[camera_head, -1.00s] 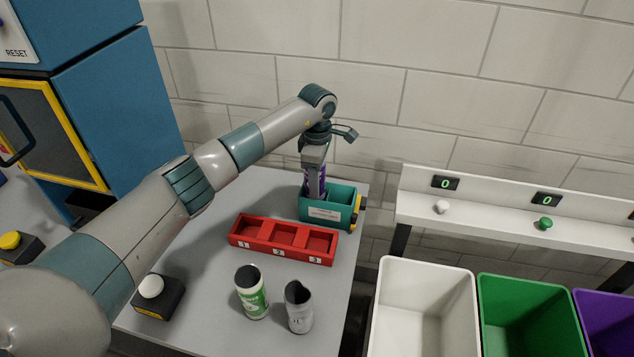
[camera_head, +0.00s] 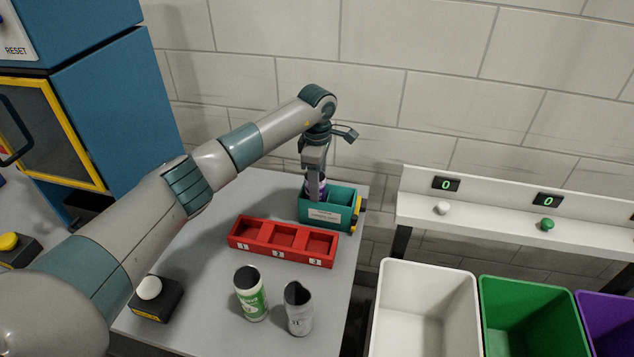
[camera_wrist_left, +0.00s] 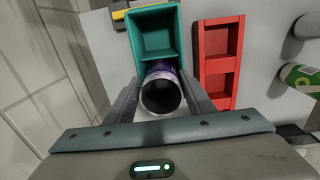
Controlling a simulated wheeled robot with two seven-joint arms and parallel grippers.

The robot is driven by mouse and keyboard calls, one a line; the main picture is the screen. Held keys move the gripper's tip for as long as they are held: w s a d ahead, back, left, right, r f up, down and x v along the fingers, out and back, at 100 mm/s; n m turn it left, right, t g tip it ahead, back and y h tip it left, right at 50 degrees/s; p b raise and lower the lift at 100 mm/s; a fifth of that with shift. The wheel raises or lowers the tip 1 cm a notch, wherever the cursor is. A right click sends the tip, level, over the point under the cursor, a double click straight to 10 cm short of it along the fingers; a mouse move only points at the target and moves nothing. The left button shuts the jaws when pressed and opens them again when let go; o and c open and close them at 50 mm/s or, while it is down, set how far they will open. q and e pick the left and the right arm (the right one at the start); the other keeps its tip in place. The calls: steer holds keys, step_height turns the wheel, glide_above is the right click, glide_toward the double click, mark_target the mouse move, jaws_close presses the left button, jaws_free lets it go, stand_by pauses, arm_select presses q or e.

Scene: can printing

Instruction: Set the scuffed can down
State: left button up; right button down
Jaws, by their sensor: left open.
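The can (camera_head: 321,186), purple with a metal rim, stands in the left compartment of the teal two-part box (camera_head: 343,222) at the back of the table. Its lower part is hidden by the box wall. My left gripper (camera_head: 315,190) points down over that compartment. In the left wrist view the can (camera_wrist_left: 161,73) shows its dark open top between the two spread fingers (camera_wrist_left: 163,90). The other compartment of the teal box (camera_wrist_left: 150,12) is empty. Scuff marks are too small to tell. My right gripper is out of view.
A red tray (camera_head: 239,242) with three empty numbered slots lies in front of the box. A green-and-white can (camera_head: 251,297) and a dented grey can (camera_head: 299,312) stand nearer. A white button (camera_head: 149,288) is at left. White (camera_head: 425,320) and green (camera_head: 520,315) bins stand at right.

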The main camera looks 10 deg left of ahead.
arm_select(q)
steer(key=shift+s+f, duration=0.3)
steer(key=shift+f, duration=0.3)
steer(key=shift+s+f, duration=0.25)
steer(key=shift+f, duration=0.3)
steer(key=shift+w+d+r+g+p, duration=0.15)
steer(key=shift+r+g+p, duration=0.15)
steer(key=shift+r+p, duration=0.55)
steer(key=shift+w+r+b, duration=0.2)
steer(key=shift+r+b, duration=0.4)
steer(key=shift+b, duration=0.05)
steer(key=shift+w+r+b, duration=0.2)
steer(key=shift+r+b, duration=0.35)
steer(key=shift+b, duration=0.05)
step_height(320, 180, up, 8)
steer(key=b, duration=0.3)
steer(key=shift+r, duration=0.25)
steer(key=shift+r+b, duration=0.3)
steer(key=shift+r, duration=0.2)
